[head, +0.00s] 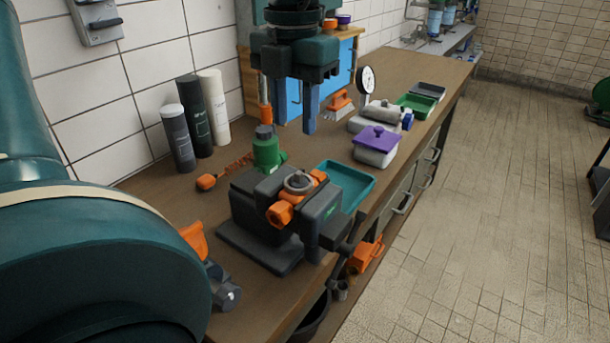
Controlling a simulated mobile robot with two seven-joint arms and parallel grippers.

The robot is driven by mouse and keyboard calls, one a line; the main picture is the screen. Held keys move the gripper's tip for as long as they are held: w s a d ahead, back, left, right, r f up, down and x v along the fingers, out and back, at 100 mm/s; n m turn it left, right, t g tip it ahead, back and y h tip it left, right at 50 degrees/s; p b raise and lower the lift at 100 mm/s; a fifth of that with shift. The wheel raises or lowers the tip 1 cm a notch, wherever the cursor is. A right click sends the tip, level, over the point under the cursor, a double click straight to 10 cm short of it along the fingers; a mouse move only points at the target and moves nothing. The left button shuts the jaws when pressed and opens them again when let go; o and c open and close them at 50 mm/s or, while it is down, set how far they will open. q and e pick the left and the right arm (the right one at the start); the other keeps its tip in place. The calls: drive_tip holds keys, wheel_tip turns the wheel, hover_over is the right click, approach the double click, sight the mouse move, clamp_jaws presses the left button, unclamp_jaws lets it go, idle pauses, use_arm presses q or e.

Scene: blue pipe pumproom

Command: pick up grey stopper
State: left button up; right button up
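The grey stopper (264,131) appears as the dark grey cap seated on top of a small green bottle (267,154). The bottle stands upright on the wooden bench, behind a dark grey vise-like block. My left gripper (295,127) hangs down from the top of the head view with two blue fingers apart and nothing between them. Its fingertips appear above and to the right of the stopper, not touching it. My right gripper is not in view.
The dark block (280,215) with orange knobs stands close in front of the bottle. A teal tray (345,184), a purple-lidded box (376,146) and a gauge (367,81) stand to the right. Several cylinders (194,120) stand against the wall. An orange-handled coiled tool (207,182) lies left.

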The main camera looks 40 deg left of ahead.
sight(296, 172)
use_arm(q)
wheel_tip(296, 172, down, 4)
drive_tip(key=shift+w+d+f+p, duration=0.15)
drive_tip(key=shift+f+p, duration=0.15)
drive_tip(key=shift+f, duration=1.1)
drive_tip(key=shift+w+d+f+p, duration=0.15)
drive_tip(key=shift+f+p, duration=0.15)
drive_tip(key=shift+f, duration=1.05)
drive_tip(key=shift+a, duration=0.1)
clamp_jaws()
